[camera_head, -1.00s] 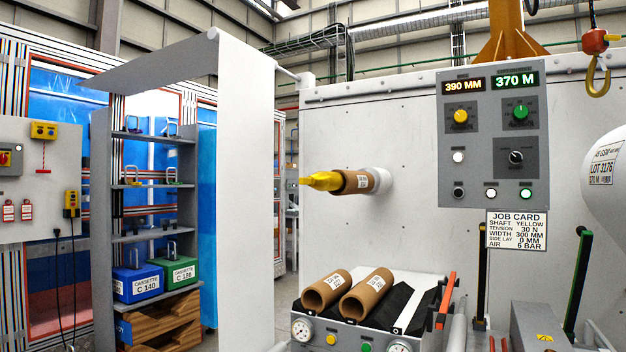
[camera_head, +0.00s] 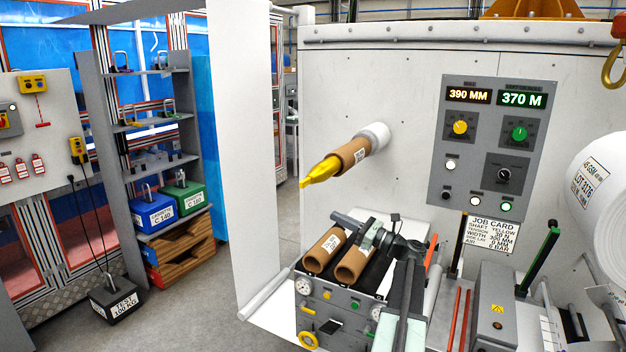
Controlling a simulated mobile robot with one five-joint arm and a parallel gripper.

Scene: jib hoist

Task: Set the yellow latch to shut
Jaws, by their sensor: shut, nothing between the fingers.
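No part is marked as the yellow latch, so I cannot tell for certain which it is. A slim dark upright lever with a yellow edge (camera_head: 457,249) stands left of the job card. A yellow-tipped shaft (camera_head: 320,171) carrying a brown core sticks out of the white wall. A yellow ring (camera_head: 308,340) is low on the front of the core tray. My gripper (camera_head: 340,218) is shut and empty. It is above the tray, left of the dark lever and apart from it. My arm hides part of the tray.
Two brown cores (camera_head: 323,250) lie on the tray. A green upright lever (camera_head: 540,251) and a grey box (camera_head: 494,308) stand at the right, near a large white roll (camera_head: 600,190).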

